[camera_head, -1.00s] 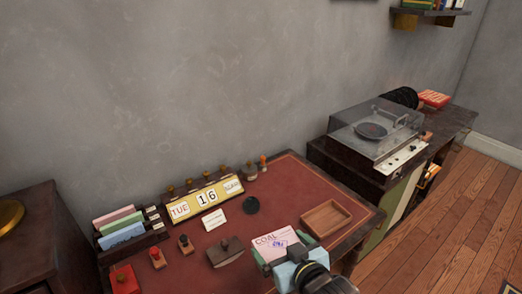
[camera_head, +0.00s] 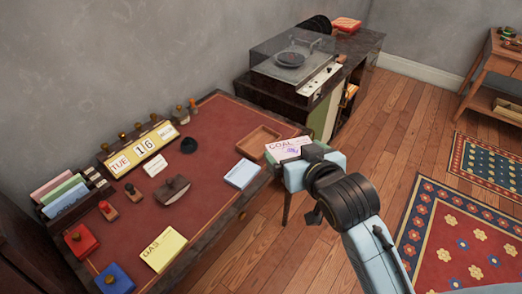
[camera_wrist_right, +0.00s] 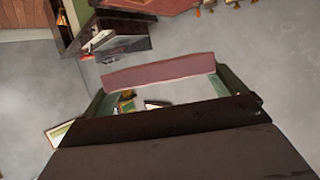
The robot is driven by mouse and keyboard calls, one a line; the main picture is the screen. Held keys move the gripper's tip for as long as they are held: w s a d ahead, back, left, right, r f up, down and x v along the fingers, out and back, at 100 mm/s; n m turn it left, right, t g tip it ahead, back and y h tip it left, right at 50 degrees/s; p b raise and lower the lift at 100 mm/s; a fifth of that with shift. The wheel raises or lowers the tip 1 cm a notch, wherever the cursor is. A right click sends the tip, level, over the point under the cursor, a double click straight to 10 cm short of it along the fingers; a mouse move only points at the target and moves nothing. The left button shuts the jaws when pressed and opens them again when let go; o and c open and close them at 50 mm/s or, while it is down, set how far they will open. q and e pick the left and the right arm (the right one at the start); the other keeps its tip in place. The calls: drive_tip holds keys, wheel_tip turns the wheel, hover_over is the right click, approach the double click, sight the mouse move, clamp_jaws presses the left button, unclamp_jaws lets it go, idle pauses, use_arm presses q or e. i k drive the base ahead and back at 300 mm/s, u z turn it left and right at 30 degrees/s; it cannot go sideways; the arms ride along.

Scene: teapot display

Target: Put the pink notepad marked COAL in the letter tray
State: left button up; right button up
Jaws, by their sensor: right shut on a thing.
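The pink notepad marked COAL (camera_head: 285,146) is in my right gripper (camera_head: 294,158), which is shut on it at the right edge of the desk. Its pink edge (camera_wrist_right: 160,70) spans between the fingers in the right wrist view. A shallow, empty wooden tray (camera_head: 244,147), which looks like the letter tray, lies on the desk just left of the notepad. The notepad seems to be held above desk height and hides a little of the tray's right side. My left gripper is not in view.
A pale blue notepad (camera_head: 242,173) and a yellow notepad marked GAS (camera_head: 163,249) lie on the red desk top (camera_head: 205,200). A blotter (camera_head: 174,190), a date display (camera_head: 141,148) and a record player (camera_head: 292,60) stand nearby. Floor is open at right.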

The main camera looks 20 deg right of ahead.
sight(259, 145)
drive_tip(key=k, duration=0.25)
drive_tip(key=z, duration=1.45)
drive_tip(key=i, duration=1.05)
drive_tip(key=u, duration=2.5)
